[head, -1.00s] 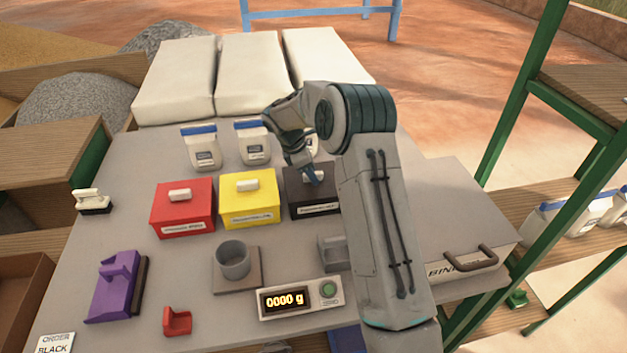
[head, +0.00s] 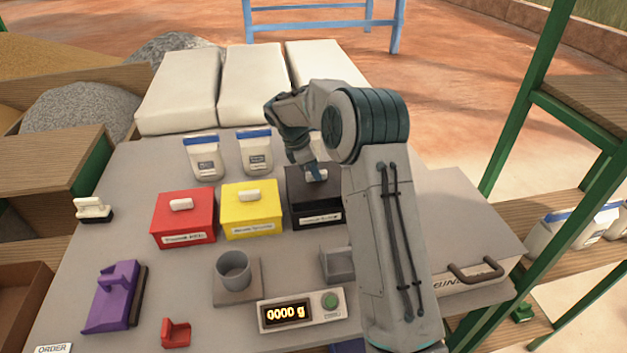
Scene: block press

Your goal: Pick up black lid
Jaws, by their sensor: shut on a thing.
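The black lid (head: 301,180) is the top of the black box (head: 318,213), at the right end of the row of coloured boxes. A pale handle stands on the lid. My gripper (head: 315,177) points down at the lid and is shut on this handle. My arm hides the right side of the lid and box.
A yellow box (head: 252,222) and a red box (head: 184,229) stand to the left. White tubs (head: 255,158) stand behind. In front are a grey cup (head: 234,266), a scale reading 0000 g (head: 301,311), a red scoop (head: 176,333) and a purple tool (head: 112,300).

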